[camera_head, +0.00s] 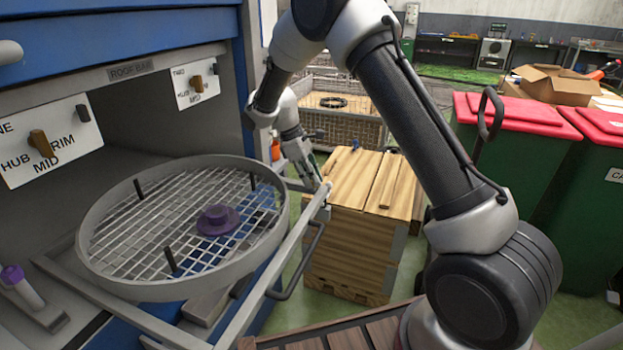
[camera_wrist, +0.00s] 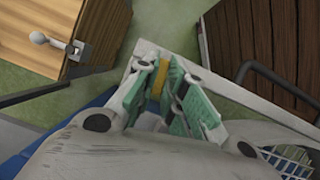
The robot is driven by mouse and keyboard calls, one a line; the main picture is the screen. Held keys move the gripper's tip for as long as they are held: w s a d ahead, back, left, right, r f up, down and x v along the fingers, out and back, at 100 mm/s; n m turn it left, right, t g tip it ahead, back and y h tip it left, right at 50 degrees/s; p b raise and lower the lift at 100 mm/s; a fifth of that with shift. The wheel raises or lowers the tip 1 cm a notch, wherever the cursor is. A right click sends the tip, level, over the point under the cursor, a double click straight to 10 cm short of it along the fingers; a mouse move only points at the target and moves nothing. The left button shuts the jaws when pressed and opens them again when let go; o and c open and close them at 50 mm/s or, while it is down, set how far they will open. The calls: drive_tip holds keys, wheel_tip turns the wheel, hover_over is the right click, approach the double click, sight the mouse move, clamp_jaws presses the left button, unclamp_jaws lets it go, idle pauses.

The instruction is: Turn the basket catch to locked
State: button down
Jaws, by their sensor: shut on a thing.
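The round basket (camera_head: 262,236) is a grey ring with a wire mesh floor, resting on a grey rail frame (camera_head: 272,262) pulled out from the blue cabinet. My gripper (camera_head: 318,186) is at the frame's far right corner. In the wrist view my gripper (camera_wrist: 172,92) has its green-padded fingers closed on a small yellow piece (camera_wrist: 156,84) beside the pale rail (camera_wrist: 140,62). The fingers hide most of this piece, so I cannot tell its turned position or whether it is the catch. A purple-topped grey lever (camera_head: 22,284) stands at the frame's left.
A purple disc (camera_head: 218,220) lies in the basket. Labelled selector plates (camera_head: 52,138) are on the cabinet. A wooden crate (camera_head: 352,232) stands close beyond my gripper. A dark handle (camera_head: 300,268) hangs on the frame's front. Green bins with red lids (camera_head: 522,150) stand right.

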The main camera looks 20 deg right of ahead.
drive_tip(key=shift+m, duration=0.6)
drive_tip(key=shift+m+g, duration=0.3)
drive_tip(key=c, duration=1.5)
unclamp_jaws()
drive_tip(key=shift+r, duration=0.1)
drive_tip(key=v, duration=1.2)
drive_tip(key=shift+d, duration=0.25)
